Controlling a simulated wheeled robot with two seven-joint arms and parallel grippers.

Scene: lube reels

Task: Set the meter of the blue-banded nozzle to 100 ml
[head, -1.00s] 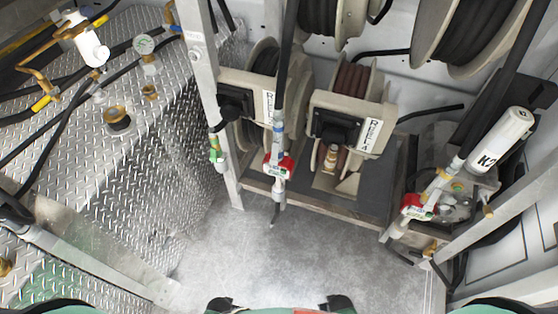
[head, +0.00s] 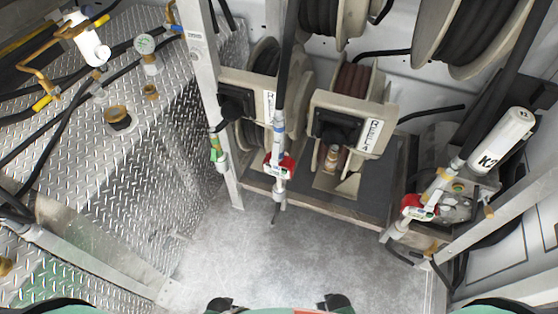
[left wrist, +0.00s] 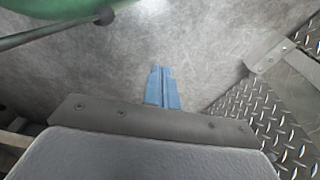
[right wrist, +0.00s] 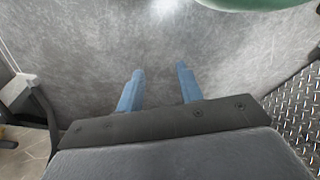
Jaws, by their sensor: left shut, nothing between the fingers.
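The blue-banded nozzle (head: 278,137) hangs roughly upright below a black hose, in front of the reels, in the middle of the head view. A small blue band shows on its pale upper part. Its red meter (head: 287,164) sits below the band; the reading is too small to tell. My left gripper (left wrist: 161,70) is shut and empty, its blue fingers together over the grey floor. My right gripper (right wrist: 159,68) is open and empty, its blue fingers apart over the floor. Neither gripper shows in the head view, and neither touches the nozzle.
A green-banded nozzle (head: 217,150) hangs to the left by a metal post (head: 204,80). Another nozzle with a red meter (head: 412,203) hangs at the right, near a white K2 cylinder (head: 498,140). Diamond-plate surfaces (head: 150,160) fill the left. The floor (head: 290,255) in front is clear.

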